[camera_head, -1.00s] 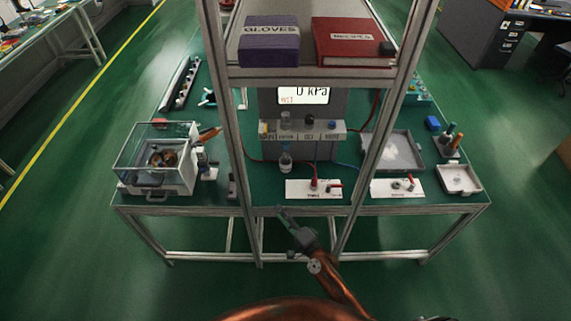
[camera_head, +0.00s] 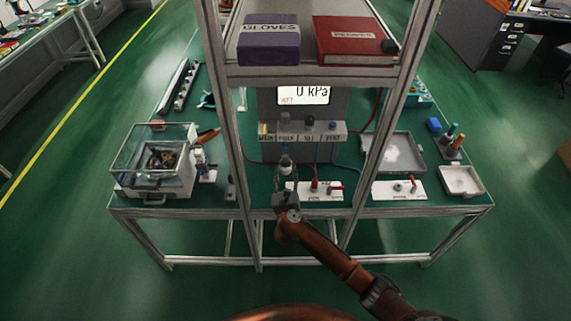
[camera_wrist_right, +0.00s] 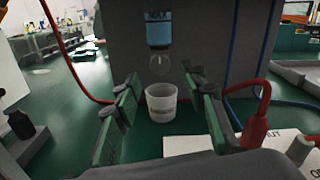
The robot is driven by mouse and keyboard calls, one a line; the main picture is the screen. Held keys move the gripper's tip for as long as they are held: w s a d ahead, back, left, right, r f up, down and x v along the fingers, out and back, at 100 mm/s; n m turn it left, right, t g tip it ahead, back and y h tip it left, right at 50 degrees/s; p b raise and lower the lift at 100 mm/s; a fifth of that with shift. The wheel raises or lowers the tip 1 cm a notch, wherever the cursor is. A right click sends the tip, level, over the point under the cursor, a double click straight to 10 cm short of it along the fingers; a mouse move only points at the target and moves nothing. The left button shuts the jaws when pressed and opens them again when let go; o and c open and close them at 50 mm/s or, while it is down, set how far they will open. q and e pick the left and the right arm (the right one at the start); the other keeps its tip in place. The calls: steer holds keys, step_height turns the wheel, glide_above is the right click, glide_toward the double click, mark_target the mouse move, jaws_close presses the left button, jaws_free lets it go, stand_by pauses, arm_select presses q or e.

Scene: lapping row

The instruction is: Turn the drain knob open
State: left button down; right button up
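A clear vessel with blue liquid marked MAX (camera_wrist_right: 159,30) hangs on the grey unit in the right wrist view. Just below it is a small rounded, see-through piece (camera_wrist_right: 160,65), which may be the drain knob; I cannot be sure. A white cup (camera_wrist_right: 161,100) stands under it on the green table. My right gripper (camera_wrist_right: 160,88) is open, with one finger on each side of the cup and nothing clasped. In the head view the right gripper (camera_head: 286,186) is at the table's front edge, just in front of the vessel. My left gripper is not in view.
A white panel (camera_wrist_right: 280,155) with a red hose fitting (camera_wrist_right: 258,125) lies close to the right finger. Metal frame posts (camera_head: 240,150) stand on both sides, with a shelf above. A clear-lidded box (camera_head: 150,160) is on the left; a grey tray (camera_head: 410,150) is on the right.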

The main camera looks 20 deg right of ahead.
mark_target(286, 160)
steer(key=shift+b+x, duration=0.3)
steer(key=shift+x, duration=2)
steer(key=shift+c, duration=0.2)
jaws_close()
